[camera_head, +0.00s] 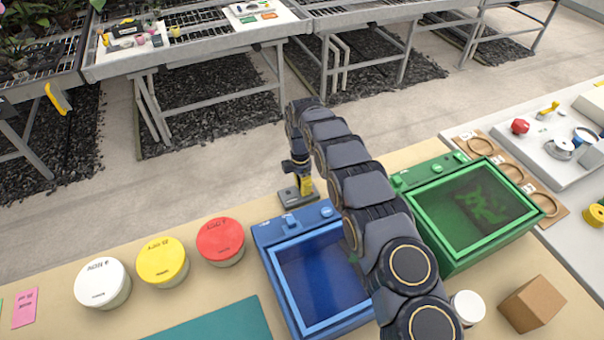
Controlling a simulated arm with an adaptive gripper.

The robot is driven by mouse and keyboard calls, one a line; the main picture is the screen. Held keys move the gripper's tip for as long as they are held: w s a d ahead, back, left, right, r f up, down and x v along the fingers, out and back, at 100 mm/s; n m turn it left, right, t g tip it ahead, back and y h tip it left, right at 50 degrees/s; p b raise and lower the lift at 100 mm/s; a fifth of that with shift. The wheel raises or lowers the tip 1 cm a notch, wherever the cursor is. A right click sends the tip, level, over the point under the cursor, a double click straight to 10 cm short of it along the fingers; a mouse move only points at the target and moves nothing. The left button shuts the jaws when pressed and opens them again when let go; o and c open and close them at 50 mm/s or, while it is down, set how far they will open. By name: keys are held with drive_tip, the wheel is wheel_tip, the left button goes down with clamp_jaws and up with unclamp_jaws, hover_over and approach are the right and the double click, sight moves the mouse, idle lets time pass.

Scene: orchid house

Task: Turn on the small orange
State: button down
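No thing is plainly a small orange one. A small yellow-orange upright part (305,184) stands on a flat dark grey base at the far edge of the tan table, behind the blue box. My arm reaches up from the lower right and bends down toward it. The end of my gripper (297,165) seems to be right at this upright part, but dark parts overlap there. I cannot tell whether it touches. The fingers are too small and covered to read as open or shut.
A blue windowed box (264,235) and a green windowed box (452,262) flank my arm. White (101,280), yellow (162,258) and red (220,239) tubs stand left. A cardboard box (533,304) and a white round container (468,306) stand right. A teal mat (222,325) lies in front.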

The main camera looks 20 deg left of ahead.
drive_tip(key=shift+f, duration=0.3)
drive_tip(key=shift+s+d+f, duration=0.1)
drive_tip(key=shift+f, duration=0.05)
drive_tip(key=shift+s+f+t+y, duration=0.1)
drive_tip(key=shift+f+t+y, duration=0.1)
drive_tip(key=shift+t+y, duration=0.1)
idle(0.3)
drive_tip(key=shift+w+a+r, duration=0.4)
drive_tip(key=shift+w+a, duration=0.2)
